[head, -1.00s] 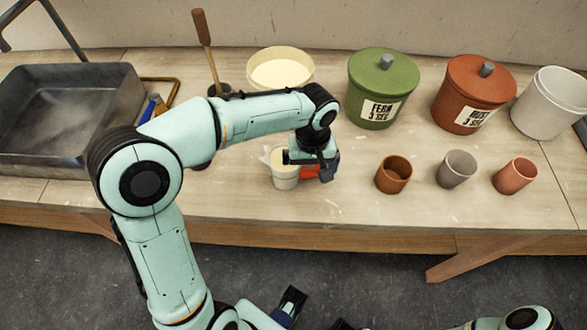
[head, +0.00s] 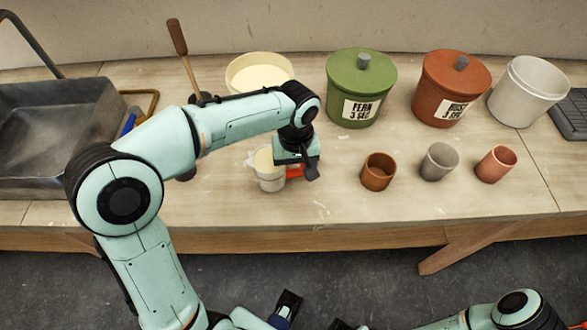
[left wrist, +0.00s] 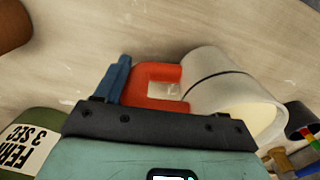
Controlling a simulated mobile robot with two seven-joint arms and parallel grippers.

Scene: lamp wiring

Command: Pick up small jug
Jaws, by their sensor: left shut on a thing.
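The small jug (head: 270,180) is a pale cup with a spout at its left and a red handle (head: 295,171) at its right. It looks upright at the front middle of the bench. My left gripper (head: 305,173) is at its right side, shut on the handle. In the left wrist view the red handle (left wrist: 152,82) lies beside a blue finger, and the jug (left wrist: 228,90) shows its pale, creamy opening. The other finger is hidden. I cannot tell whether the jug's base touches the bench.
A brown cup (head: 378,173), a grey cup (head: 439,162) and a pink cup (head: 496,164) stand to the right. Behind are a cream bowl (head: 238,85), lidded green pot (head: 345,85), lidded rust pot (head: 440,85) and white bucket (head: 515,100). A metal tray (head: 95,110) stands left.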

